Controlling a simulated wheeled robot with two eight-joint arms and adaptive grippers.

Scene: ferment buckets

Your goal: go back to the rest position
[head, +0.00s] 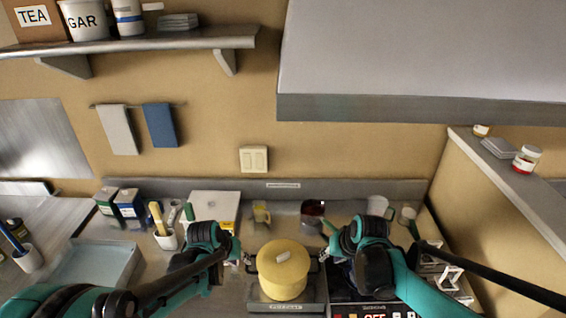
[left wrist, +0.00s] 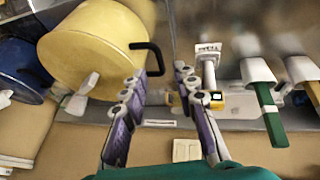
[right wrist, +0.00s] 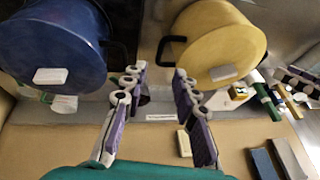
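A yellow lidded pot (head: 283,272) stands on a plate at the front of the counter, between my two grippers. My left gripper (head: 246,260) is just left of it; in the left wrist view the fingers (left wrist: 163,80) are apart and empty, with the pot's black handle (left wrist: 152,56) near the fingertips. My right gripper (head: 323,254) is just right of the pot; in the right wrist view its fingers (right wrist: 160,76) are apart and empty, with the other handle (right wrist: 168,46) beyond them. A blue pot (right wrist: 52,45) stands beside it, hidden by my right arm in the head view.
A utensil crock (head: 166,238), cartons (head: 130,208) and a white box (head: 215,206) stand left of the pot. A clear tray (head: 97,264) lies further left. Jars stand at the back right. A large hood (head: 420,55) overhangs the right side.

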